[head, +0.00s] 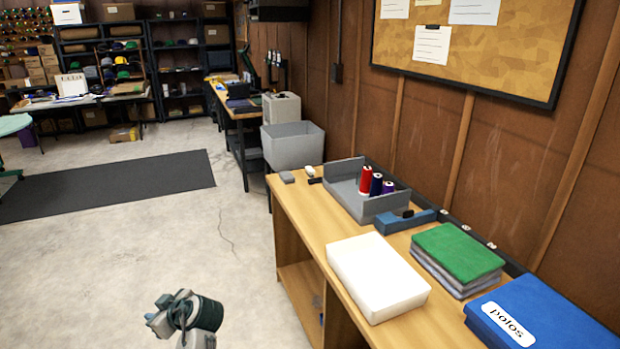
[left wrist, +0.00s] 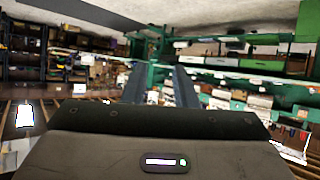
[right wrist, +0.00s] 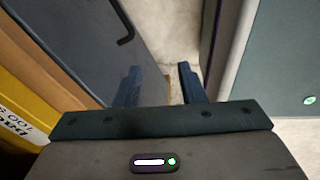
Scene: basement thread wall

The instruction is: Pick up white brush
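A small white object (head: 310,171), which may be the white brush, lies at the far end of the wooden workbench (head: 330,222), beside a short dark piece. It is too small to be sure. My left gripper (head: 158,310) is low over the floor, left of the bench and well apart from it. In the left wrist view its two fingers (left wrist: 171,86) stand apart with nothing held between them. My right gripper is outside the head view; in the right wrist view its fingers (right wrist: 160,86) are apart and empty.
On the bench are a grey tray (head: 345,190) with thread spools, a blue tool (head: 405,220), a white block (head: 377,275), folded green cloth (head: 458,250) and a blue polos stack (head: 545,315). A grey bin (head: 292,146) stands beyond. Floor left of the bench is clear.

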